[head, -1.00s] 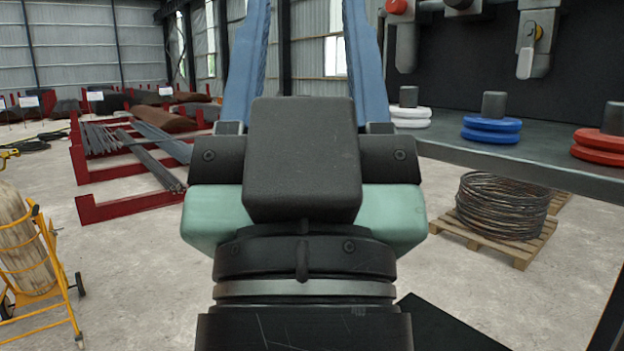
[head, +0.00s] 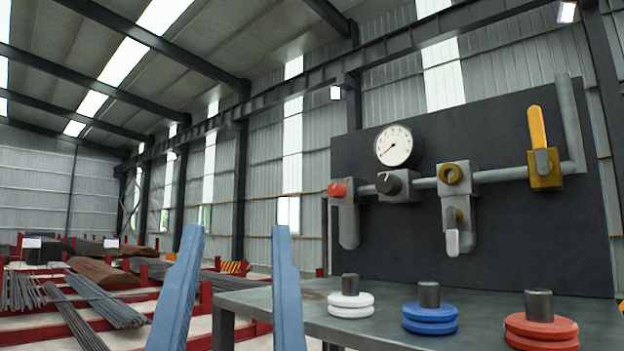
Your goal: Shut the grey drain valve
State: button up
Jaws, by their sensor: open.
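A dark panel (head: 400,240) carries a grey pipe with several fittings. My gripper (head: 237,230) is open and empty. Its two blue fingers point up at lower left, well left of the panel and apart from the valve. The gripper's palm is below the picture.
The pipe also carries a red knob (head: 337,189), a black knob (head: 388,183), a brass ring (head: 452,174), a gauge (head: 394,146) and an upright yellow lever (head: 538,127). White (head: 351,304), blue (head: 430,318) and red (head: 541,331) weights stand on a bench (head: 390,329) before the panel.

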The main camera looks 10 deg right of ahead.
aim_at(451, 232)
jog(key=i+l+z, duration=0.2)
jog(key=l, duration=0.2)
jog(key=i+l+z, duration=0.2)
jog(key=l, duration=0.2)
jog(key=i+l+z, duration=0.2)
jog(key=l, duration=0.15)
jog(key=k, duration=0.1)
